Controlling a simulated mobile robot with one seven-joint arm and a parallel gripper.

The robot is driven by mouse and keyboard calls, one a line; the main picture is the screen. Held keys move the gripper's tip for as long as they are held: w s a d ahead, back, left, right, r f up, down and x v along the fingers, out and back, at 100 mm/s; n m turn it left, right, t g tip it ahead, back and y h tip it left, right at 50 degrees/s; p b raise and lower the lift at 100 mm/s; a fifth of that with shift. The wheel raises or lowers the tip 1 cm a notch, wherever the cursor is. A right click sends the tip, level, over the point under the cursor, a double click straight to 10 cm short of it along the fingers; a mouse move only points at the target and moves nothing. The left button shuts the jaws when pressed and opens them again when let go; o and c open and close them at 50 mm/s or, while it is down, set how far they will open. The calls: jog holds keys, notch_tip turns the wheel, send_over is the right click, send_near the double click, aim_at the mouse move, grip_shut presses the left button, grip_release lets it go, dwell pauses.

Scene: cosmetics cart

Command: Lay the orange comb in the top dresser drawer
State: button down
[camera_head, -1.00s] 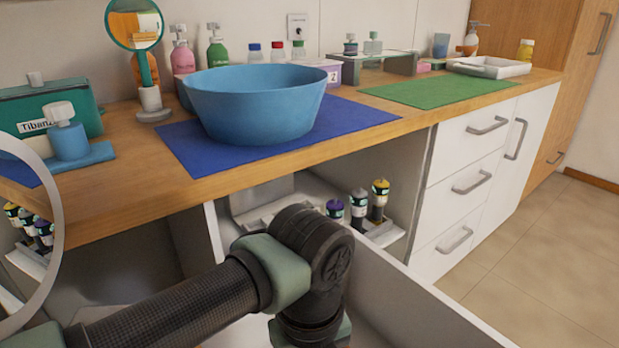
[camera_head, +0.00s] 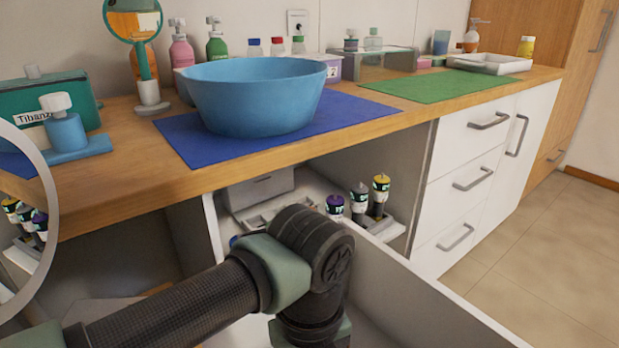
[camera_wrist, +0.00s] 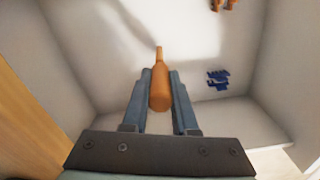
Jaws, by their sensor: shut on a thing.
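My gripper (camera_wrist: 159,95) is shut on the orange comb (camera_wrist: 159,92), which shows as a narrow orange-brown piece between the two fingers in the wrist view. Its thin end points away from the gripper, and no teeth can be made out. The white interior of the open drawer (camera_wrist: 95,40) lies below and around it. The gap between comb and drawer floor is hard to judge. In the head view the drawer's side wall (camera_head: 425,290) shows at lower right. My arm hides the gripper and the comb there.
A small blue item (camera_wrist: 217,79) lies on the drawer floor to the right, and an orange item (camera_wrist: 226,4) lies at the top edge. The wooden counter (camera_head: 130,175) overhangs the drawer's back. Small bottles (camera_head: 380,190) stand in a tray under it. A blue basin (camera_head: 250,98) sits above.

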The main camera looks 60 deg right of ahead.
jog(key=shift+f+b, duration=0.75)
jog(key=shift+f, duration=0.1)
dwell(0.4)
jog(key=c, duration=0.6)
grip_release()
notch_tip(320, 180, up, 13)
jog(key=p, duration=0.5)
